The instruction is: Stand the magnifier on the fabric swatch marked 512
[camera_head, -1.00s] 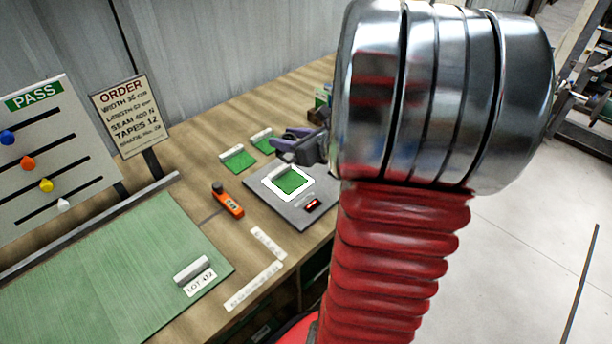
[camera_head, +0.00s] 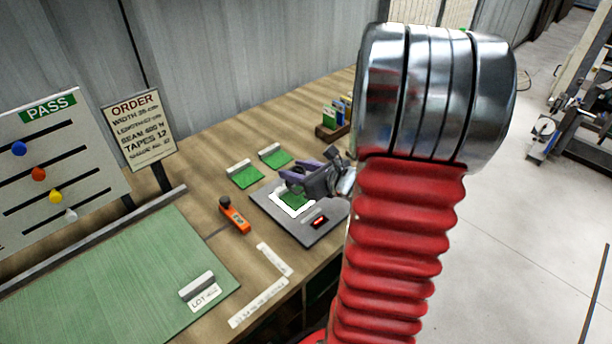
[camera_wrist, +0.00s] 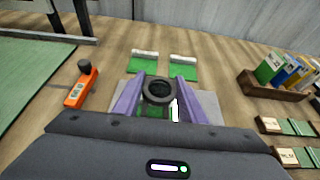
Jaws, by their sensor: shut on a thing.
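My gripper (camera_wrist: 158,98) has purple fingers shut on the magnifier (camera_wrist: 158,84), a black ring-shaped loupe seen from above in the wrist view. In the head view my gripper (camera_head: 303,178) is over the grey plate (camera_head: 310,237), and the magnifier cannot be made out there. A green swatch with a white border (camera_head: 293,205) lies on this plate, partly hidden by my gripper. Two more green swatches, a left one (camera_head: 246,180) and a right one (camera_head: 277,160), lie behind the plate. I cannot read a 512 mark on any swatch.
An orange hand tool (camera_head: 234,214) lies left of the plate. A wooden rack (camera_wrist: 275,88) of coloured booklets stands to the right, with labelled cards (camera_wrist: 290,156) nearer. A green mat (camera_head: 120,270) and the PASS board (camera_head: 55,150) are at the left.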

